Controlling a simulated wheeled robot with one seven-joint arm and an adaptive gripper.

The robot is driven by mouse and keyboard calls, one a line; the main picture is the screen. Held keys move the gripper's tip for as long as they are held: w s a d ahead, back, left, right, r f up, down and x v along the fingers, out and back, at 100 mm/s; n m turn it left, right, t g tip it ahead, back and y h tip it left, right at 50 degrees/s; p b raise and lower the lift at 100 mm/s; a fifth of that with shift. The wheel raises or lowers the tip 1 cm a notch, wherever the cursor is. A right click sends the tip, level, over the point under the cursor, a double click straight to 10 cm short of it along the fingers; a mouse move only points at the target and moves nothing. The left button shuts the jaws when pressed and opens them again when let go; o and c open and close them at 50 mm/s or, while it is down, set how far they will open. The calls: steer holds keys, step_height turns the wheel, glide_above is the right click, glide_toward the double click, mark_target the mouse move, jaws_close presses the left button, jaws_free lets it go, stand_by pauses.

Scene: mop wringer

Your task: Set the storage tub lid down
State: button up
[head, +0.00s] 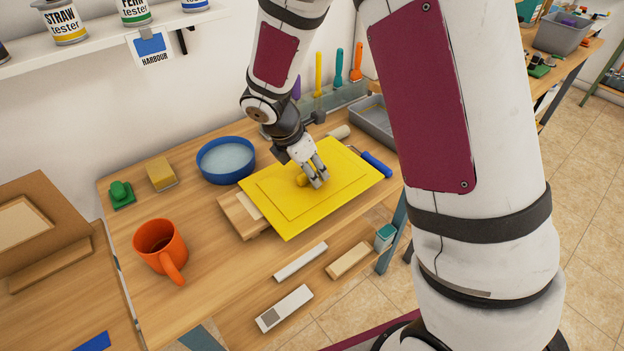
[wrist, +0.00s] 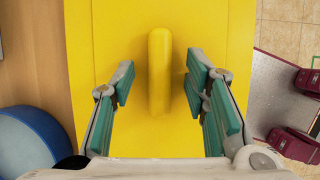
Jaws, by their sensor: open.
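The yellow storage tub lid (head: 340,172) lies roughly flat at the right part of the workbench. Its left edge overlaps a pale wooden block (head: 238,217); what else is under it is hidden. My gripper (head: 314,177) is over the middle of the lid, at its raised yellow handle (head: 301,180). In the wrist view the handle (wrist: 159,60) stands between the two green-padded fingers, with a gap on each side. The gripper is open and holds nothing.
A blue round bowl (head: 226,160) is left of the lid, and an orange mug (head: 160,247) stands farther front left. A blue-handled roller (head: 376,164) and a grey tray (head: 374,120) are by the right edge. Bare bench (head: 225,275) shows in front.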

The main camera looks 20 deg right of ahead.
jaws_close()
steer(key=shift+r, duration=0.1)
